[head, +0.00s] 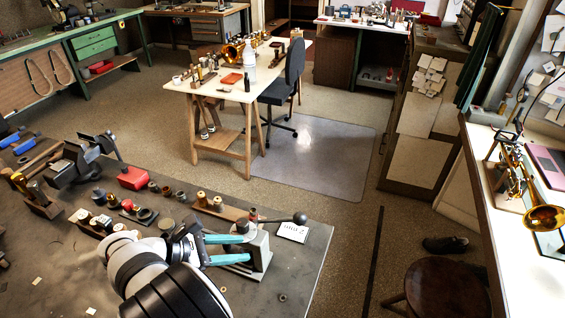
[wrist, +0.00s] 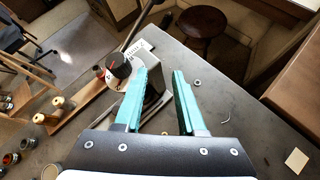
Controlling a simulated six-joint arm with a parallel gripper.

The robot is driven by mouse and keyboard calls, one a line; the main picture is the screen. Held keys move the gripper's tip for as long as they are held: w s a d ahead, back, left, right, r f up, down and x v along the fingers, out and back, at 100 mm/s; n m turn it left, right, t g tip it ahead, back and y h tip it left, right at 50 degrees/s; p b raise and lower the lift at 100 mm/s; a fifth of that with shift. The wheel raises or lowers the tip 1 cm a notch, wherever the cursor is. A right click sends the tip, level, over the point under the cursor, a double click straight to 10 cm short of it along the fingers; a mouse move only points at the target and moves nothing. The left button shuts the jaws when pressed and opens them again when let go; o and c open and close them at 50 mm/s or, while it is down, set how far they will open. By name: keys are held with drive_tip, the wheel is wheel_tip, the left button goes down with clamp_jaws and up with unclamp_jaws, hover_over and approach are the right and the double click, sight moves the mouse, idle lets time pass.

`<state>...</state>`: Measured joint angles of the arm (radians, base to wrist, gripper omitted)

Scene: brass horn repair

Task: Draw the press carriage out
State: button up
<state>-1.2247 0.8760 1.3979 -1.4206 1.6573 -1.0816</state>
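The press (head: 262,248) is a small grey block with a long lever ending in a dark ball, at the front right of the grey bench. In the wrist view the press (wrist: 154,88) lies just beyond my fingertips, with a dark round knob with a red part (wrist: 120,66) on top. I cannot clearly pick out its carriage; my fingers hide part of the press. My gripper (head: 245,248) has two teal fingers pointing right at the press. In the wrist view my gripper (wrist: 164,70) is open, with a clear gap and nothing seen held between the fingers.
A wooden strip with spools (head: 217,206) lies beside the press. A red box (head: 133,177), a vise (head: 80,160) and several small parts crowd the bench to the left. A white card (head: 293,231) lies near the bench edge. Loose nuts (wrist: 197,82) lie on the otherwise fairly clear near bench top.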

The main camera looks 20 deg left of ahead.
sight(239, 251)
drive_tip(key=s+a+f+n+t+y, duration=0.2)
drive_tip(key=s+a+f+n, duration=0.15)
drive_tip(key=a, duration=0.25)
drive_tip(key=s+a+f+n+t+y, duration=0.1)
drive_tip(key=s+a+f+n+t, duration=0.15)
drive_tip(key=a+n, duration=0.2)
drive_tip(key=shift+m, duration=0.3)
drive_tip(key=x, duration=1.4)
drive_tip(key=shift+w+a+f, duration=0.2)
drive_tip(key=shift+a+f, duration=0.1)
drive_tip(key=shift+f, duration=0.05)
clamp_jaws()
